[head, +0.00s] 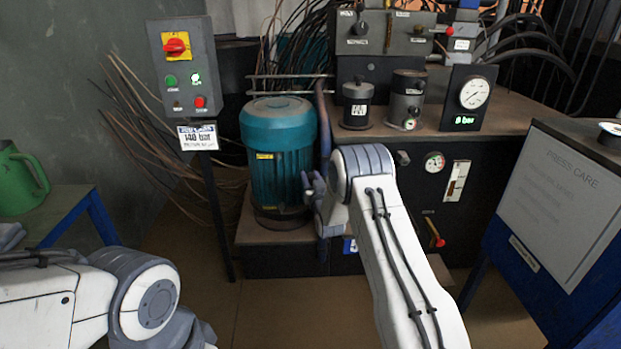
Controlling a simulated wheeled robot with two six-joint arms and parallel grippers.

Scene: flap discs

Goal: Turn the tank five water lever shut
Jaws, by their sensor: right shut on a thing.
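My right gripper (312,187) is beside the right side of the teal motor, in front of a dark vertical pipe (323,120). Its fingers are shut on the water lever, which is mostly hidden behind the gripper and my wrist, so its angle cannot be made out. A blue tag with a white mark (349,245), perhaps a 5, shows just below my right wrist. My left arm comes in at the lower left; its gripper is not in view.
The teal motor (280,150) stands close left of my right gripper. A control post (185,70) with a red switch is further left. A red-handled lever (436,238) is on the dark tank front. A blue-framed sign (565,205) stands at right.

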